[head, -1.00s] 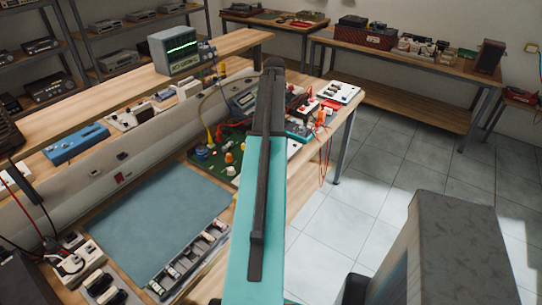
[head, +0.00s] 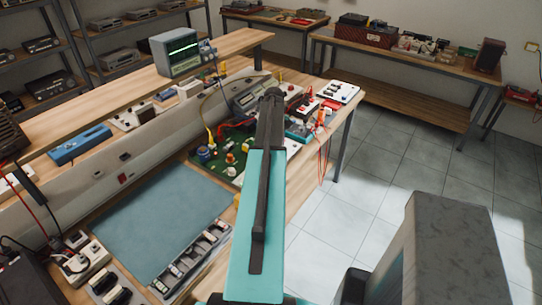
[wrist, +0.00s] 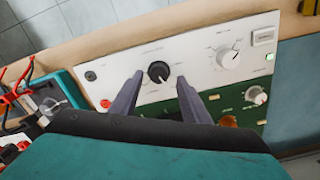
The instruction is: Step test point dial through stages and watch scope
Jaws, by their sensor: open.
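A black dial (wrist: 159,72) with a white pointer mark sits on a white panel (wrist: 125,72) in the wrist view. My gripper (wrist: 160,80) is open, its two dark fingers either side of the dial with visible gaps. Whether the fingertips are level with the dial is hard to tell. The panel adjoins a green circuit board (wrist: 235,108); the board also shows in the head view (head: 213,167). In the head view my arm hides the gripper and the dial.
A larger white knob (wrist: 229,57) and a smaller white knob (wrist: 255,95) are right of the dial. A red button (wrist: 105,103) is to its left. Red leads and a teal meter (wrist: 66,92) lie farther left.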

